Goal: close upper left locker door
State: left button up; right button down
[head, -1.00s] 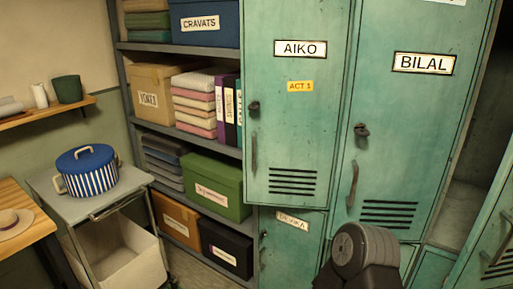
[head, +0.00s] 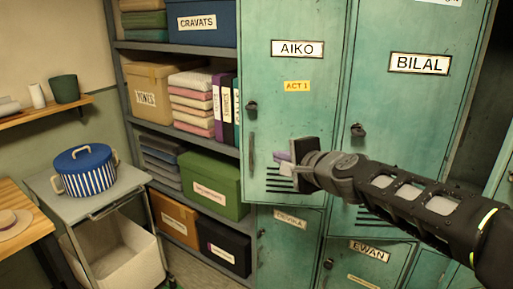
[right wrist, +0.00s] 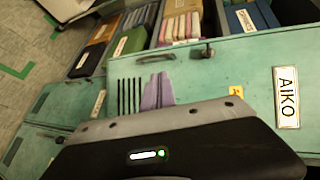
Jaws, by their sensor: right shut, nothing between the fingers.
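The upper left locker door is the green door labelled AIKO (head: 280,120), with a dark latch, a pull handle at its left edge and vent slots low down. Its left and lower edges stand out past the DEVIKA door below, so it looks slightly ajar. It also fills much of the right wrist view (right wrist: 220,75). My right gripper (head: 284,161) is shut and empty, its purplish fingers in front of the door's lower part near the vents. The fingers show in the right wrist view (right wrist: 157,92) beside the slots; I cannot tell whether they touch. My left gripper is not in view.
The BILAL door (head: 400,110) is to the right, behind my right arm. The DEVIKA door (head: 285,245) and EWAN door (head: 360,265) are below. Shelves with boxes, including a green box (head: 215,180), stand left. A cart with a striped pot (head: 87,172) is further left.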

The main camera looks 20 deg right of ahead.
aim_at(251, 145)
jog(key=shift+w+f, duration=0.15)
jog(key=shift+f, duration=0.05)
